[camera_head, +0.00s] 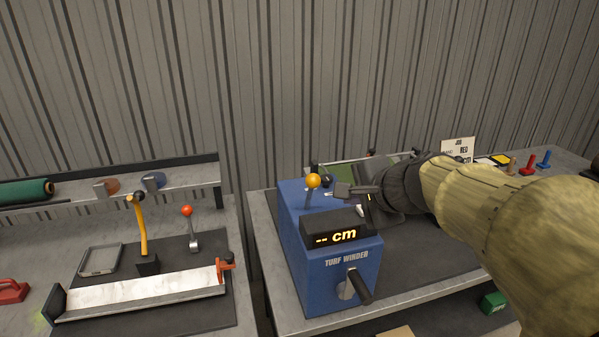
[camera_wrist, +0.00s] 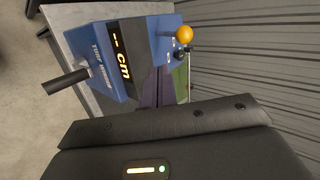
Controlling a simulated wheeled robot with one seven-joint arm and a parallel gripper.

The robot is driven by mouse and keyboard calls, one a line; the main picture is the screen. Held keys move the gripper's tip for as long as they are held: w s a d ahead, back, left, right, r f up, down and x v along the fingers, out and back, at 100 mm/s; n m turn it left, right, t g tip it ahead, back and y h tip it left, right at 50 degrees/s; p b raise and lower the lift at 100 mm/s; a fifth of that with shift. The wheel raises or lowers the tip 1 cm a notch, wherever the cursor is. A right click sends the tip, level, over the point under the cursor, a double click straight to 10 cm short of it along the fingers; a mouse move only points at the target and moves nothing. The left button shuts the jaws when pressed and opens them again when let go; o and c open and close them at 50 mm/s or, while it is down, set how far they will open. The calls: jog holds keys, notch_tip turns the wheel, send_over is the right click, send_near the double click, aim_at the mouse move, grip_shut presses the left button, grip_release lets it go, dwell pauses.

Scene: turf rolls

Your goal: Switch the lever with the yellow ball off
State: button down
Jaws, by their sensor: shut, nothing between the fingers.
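The lever's yellow ball (camera_head: 313,181) stands on a short stem on top of the blue turf winder (camera_head: 300,245), near its back. The ball also shows in the wrist view (camera_wrist: 184,34), at the upper right end of the winder. My gripper (camera_head: 331,191) is shut and empty, just right of the lever in the head view. Its fingers point left toward the stem; I cannot tell whether they touch it. In the wrist view a dark housing fills the bottom and the fingertips are not clear.
The winder's display (camera_head: 338,232) reads "-- cm", with a crank handle (camera_head: 355,286) on its front. A job card (camera_head: 458,149) stands behind my arm. A gap separates the benches.

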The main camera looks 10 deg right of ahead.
jog(key=b+x, duration=0.1)
jog(key=x, duration=0.8)
jog(key=shift+s+f, duration=0.1)
jog(key=shift+f, duration=0.05)
jog(key=shift+w+a+r+p, duration=0.15)
jog(key=shift+w+p, duration=0.1)
jog(key=shift+w, duration=0.4)
jog(key=shift+w+a+r+p, duration=0.15)
jog(key=shift+w+r+p, duration=0.1)
jog(key=shift+w, duration=0.4)
jog(key=shift+w+a+r+p, duration=0.1)
jog(key=shift+w+p, duration=0.15)
jog(key=shift+w, duration=0.4)
jog(key=shift+r, duration=0.1)
